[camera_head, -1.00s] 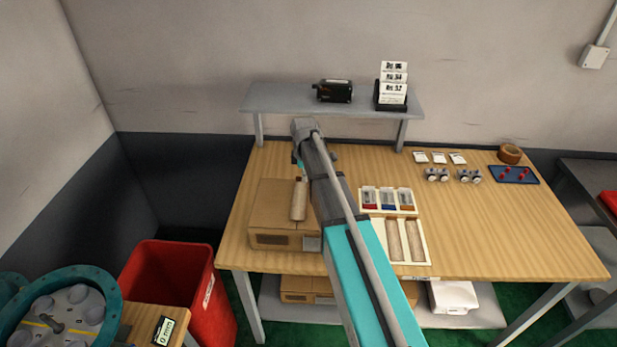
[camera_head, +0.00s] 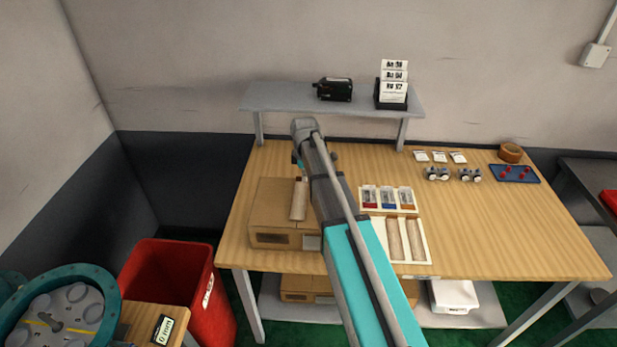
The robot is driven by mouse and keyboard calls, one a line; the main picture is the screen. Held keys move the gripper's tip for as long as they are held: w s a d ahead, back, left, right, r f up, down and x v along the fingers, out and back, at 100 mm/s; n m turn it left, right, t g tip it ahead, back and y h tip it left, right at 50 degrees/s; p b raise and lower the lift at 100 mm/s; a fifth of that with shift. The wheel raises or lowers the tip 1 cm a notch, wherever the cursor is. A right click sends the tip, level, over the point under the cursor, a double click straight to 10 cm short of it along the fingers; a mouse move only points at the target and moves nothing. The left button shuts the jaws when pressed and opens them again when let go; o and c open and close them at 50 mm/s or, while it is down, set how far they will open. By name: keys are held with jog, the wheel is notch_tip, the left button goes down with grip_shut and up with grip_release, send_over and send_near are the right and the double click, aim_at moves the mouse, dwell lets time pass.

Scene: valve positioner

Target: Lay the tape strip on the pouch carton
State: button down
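The pouch carton (camera_head: 268,212) is a brown cardboard box at the left of the wooden table. A tan tape strip (camera_head: 299,200) shows upright in the picture over the carton's top, right of its middle. I cannot tell whether it touches the carton. My gripper (camera_head: 299,171) is just above the strip's far end, mostly hidden behind my arm, so its fingers cannot be made out. More tan strips (camera_head: 395,239) lie in a white tray (camera_head: 427,250) right of my arm.
A grey shelf (camera_head: 285,101) stands at the back. Metal fittings (camera_head: 437,174), a tape roll (camera_head: 510,153) and a blue tray (camera_head: 520,180) are at the right. The table's front right is clear.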

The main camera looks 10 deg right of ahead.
jog(key=shift+f, duration=0.2)
dwell(0.5)
jog(key=c, duration=0.7)
grip_release()
jog(key=shift+w+r, duration=0.1)
jog(key=shift+r, duration=0.05)
